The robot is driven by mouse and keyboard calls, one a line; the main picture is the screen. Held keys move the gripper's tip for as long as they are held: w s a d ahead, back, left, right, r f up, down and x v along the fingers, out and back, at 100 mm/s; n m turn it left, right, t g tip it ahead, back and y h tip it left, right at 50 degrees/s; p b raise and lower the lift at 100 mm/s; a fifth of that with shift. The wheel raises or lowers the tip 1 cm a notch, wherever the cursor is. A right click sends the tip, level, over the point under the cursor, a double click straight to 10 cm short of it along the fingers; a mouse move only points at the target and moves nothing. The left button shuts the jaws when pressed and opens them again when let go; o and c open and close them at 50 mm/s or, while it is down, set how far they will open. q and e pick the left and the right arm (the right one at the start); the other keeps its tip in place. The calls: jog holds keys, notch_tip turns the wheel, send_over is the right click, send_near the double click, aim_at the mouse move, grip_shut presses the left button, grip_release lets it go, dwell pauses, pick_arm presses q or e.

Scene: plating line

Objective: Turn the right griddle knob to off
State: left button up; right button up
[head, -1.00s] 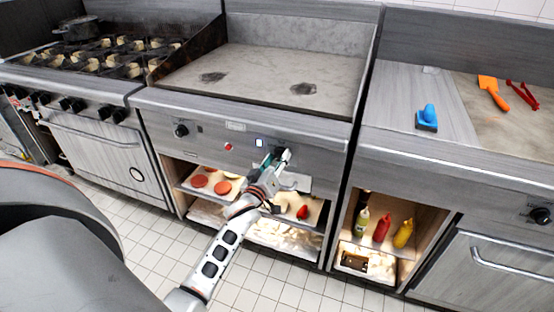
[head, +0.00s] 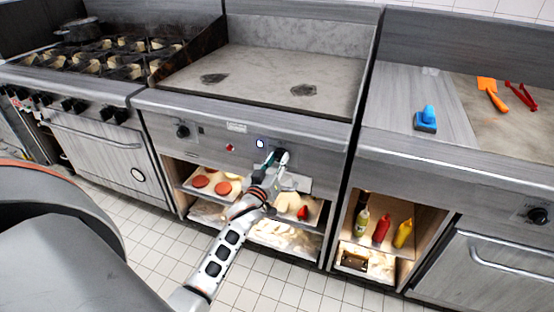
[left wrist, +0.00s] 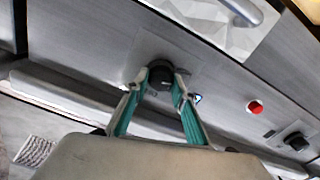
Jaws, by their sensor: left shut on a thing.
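The right griddle knob (left wrist: 160,76) is a black round knob on the griddle's steel front panel. In the left wrist view it sits between the teal fingertips of my left gripper (left wrist: 161,86), which is shut on it. In the head view my left gripper (head: 275,159) reaches the panel from below, and it mostly hides the knob. The knob's pointer direction is hard to make out. The griddle (head: 270,72) has a flat grey plate with two dark patches. My right gripper is not in view.
The left griddle knob (head: 182,131), a red button (head: 230,147) and a lit indicator (head: 261,143) are on the same panel. Below are shelves with trays of food. Sauce bottles (head: 381,229) stand in the cabinet to the right. A burner range (head: 110,58) is at left.

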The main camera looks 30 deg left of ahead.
pick_arm(q)
jog(key=m, duration=0.5)
jog(key=shift+r+m+p, duration=0.15)
jog(key=shift+m+p, duration=0.15)
jog(key=m, duration=0.4)
jog(key=shift+w+d, duration=0.1)
jog(key=m, duration=0.5)
jog(key=shift+d+b, duration=0.1)
jog(key=shift+b, duration=0.25)
jog(key=m, duration=0.4)
jog(key=shift+b, duration=0.3)
jog(key=shift+m, duration=1.1)
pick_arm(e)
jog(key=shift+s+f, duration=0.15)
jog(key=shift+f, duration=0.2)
